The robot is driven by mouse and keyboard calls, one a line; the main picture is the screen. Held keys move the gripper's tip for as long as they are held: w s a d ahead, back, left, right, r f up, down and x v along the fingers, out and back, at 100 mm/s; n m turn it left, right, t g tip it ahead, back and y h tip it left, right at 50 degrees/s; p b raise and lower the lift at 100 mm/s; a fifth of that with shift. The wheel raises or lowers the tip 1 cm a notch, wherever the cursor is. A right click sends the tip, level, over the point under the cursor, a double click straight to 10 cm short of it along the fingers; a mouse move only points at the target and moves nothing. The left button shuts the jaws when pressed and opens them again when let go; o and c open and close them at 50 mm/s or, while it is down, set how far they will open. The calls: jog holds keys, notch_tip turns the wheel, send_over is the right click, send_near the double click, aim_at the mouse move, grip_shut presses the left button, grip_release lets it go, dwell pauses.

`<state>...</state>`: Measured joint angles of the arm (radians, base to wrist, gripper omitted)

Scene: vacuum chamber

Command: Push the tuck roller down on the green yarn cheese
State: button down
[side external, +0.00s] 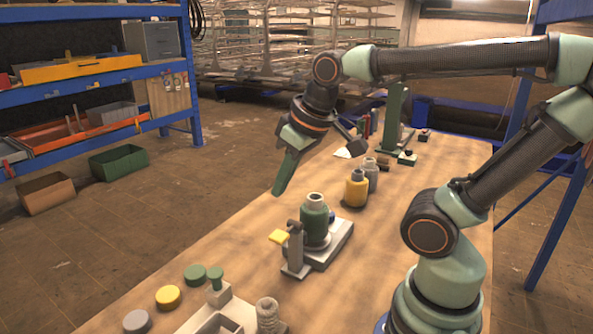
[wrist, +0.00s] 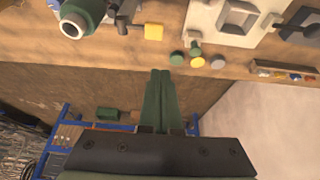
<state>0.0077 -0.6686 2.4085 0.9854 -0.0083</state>
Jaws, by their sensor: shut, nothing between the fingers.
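The green yarn cheese (side external: 314,224) stands upright on a grey base plate (side external: 333,250) on the table, its pale core showing on top. Beside it, on the left, is a grey post (side external: 295,250) with a yellow tab (side external: 279,236) sticking out. I cannot clearly make out the tuck roller at this post. In the wrist view the green cheese (wrist: 88,10) is at the upper left and the yellow tab (wrist: 153,32) is right of it. My gripper (side external: 277,191) is shut and empty, up and left of the cheese, touching nothing. Its closed fingers (wrist: 160,76) point up in the wrist view.
A yellow cheese (side external: 356,190) and a grey one (side external: 371,176) stand behind. Nearer are round green, yellow (side external: 168,297) and grey discs, and a pale fixture (side external: 222,312). A green stand (side external: 396,120) is farther back. The table's left edge is near the post.

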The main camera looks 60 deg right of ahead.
aim_at(276, 239)
jog(key=shift+w+d+r+g, duration=0.25)
jog(key=shift+w+r+g, duration=0.1)
jog(key=shift+r+g, duration=0.35)
jog(key=shift+w+d+r+g, duration=0.2)
jog(key=shift+w+r+g, duration=0.3)
jog(key=shift+g, duration=0.4)
jog(key=shift+w+d+r+g, duration=0.25)
jog(key=shift+r+g, duration=0.4)
jog(key=shift+g, duration=0.15)
notch_tip(276, 239, down, 14)
jog(key=shift+f, duration=0.1)
jog(key=shift+s+a+f, duration=0.1)
jog(key=shift+a+f, duration=0.2)
jog(key=shift+f, duration=0.2)
jog(key=shift+a+f, duration=0.25)
jog(key=shift+f, duration=0.25)
jog(key=shift+r, duration=0.1)
notch_tip(276, 239, up, 14)
jog(key=a, duration=0.3)
